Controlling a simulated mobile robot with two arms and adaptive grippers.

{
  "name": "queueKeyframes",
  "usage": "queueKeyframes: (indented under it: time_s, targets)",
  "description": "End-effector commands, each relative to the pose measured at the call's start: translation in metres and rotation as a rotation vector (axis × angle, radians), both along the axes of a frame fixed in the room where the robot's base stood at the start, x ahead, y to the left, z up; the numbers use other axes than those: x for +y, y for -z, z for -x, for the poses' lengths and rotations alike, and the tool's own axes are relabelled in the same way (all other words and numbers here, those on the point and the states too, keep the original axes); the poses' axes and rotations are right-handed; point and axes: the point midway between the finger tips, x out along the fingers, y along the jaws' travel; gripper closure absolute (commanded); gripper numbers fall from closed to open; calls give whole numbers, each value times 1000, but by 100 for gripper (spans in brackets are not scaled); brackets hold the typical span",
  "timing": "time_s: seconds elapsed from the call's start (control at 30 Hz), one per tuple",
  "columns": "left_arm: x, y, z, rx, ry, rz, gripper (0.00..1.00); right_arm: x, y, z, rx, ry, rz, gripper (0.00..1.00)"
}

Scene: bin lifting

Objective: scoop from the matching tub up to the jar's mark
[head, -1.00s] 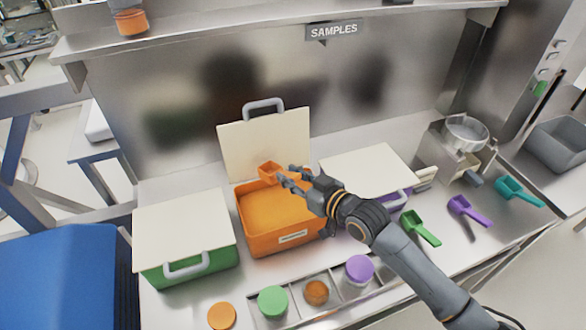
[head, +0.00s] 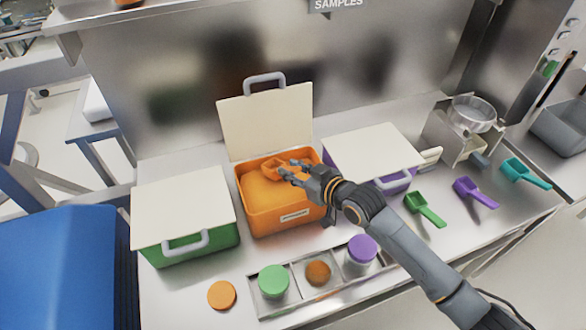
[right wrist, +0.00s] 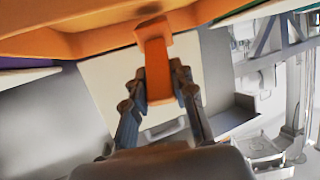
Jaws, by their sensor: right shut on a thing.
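The orange tub (head: 290,225) stands open, its pale lid (head: 266,120) upright behind it, and orange material fills much of it. My right gripper (head: 291,170) is shut on the handle of an orange scoop (head: 273,170) inside the tub's opening. The right wrist view shows the orange handle (right wrist: 158,70) between the two fingers (right wrist: 158,92). I cannot tell how full the scoop is. An uncapped jar (head: 318,272) with orange-brown content sits in the front rack; its mark is not readable. An orange cap (head: 221,295) lies on the bench. My left gripper is out of view.
A closed green tub (head: 190,250) stands left, a closed purple tub (head: 390,182) right. Green-capped (head: 273,281) and purple-capped (head: 362,249) jars flank the open jar in the rack (head: 335,294). Green (head: 425,209), purple (head: 474,192) and teal (head: 525,173) scoops lie right, near a balance (head: 472,118).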

Motion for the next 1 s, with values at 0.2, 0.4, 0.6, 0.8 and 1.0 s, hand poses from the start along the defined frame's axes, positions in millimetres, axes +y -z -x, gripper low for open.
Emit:
queueKeyframes:
  time_s: [0.2,0.4,0.6,0.8,1.0]
  targets:
    - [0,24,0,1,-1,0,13,0,24,0,-1,0,-1,100]
    - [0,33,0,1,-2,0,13,0,40,0,-1,0,-1,100]
    - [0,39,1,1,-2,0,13,0,51,0,-1,0,-1,100]
    - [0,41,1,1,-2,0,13,0,55,0,-2,0,-1,100]
    - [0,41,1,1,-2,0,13,0,55,0,-2,0,-1,100]
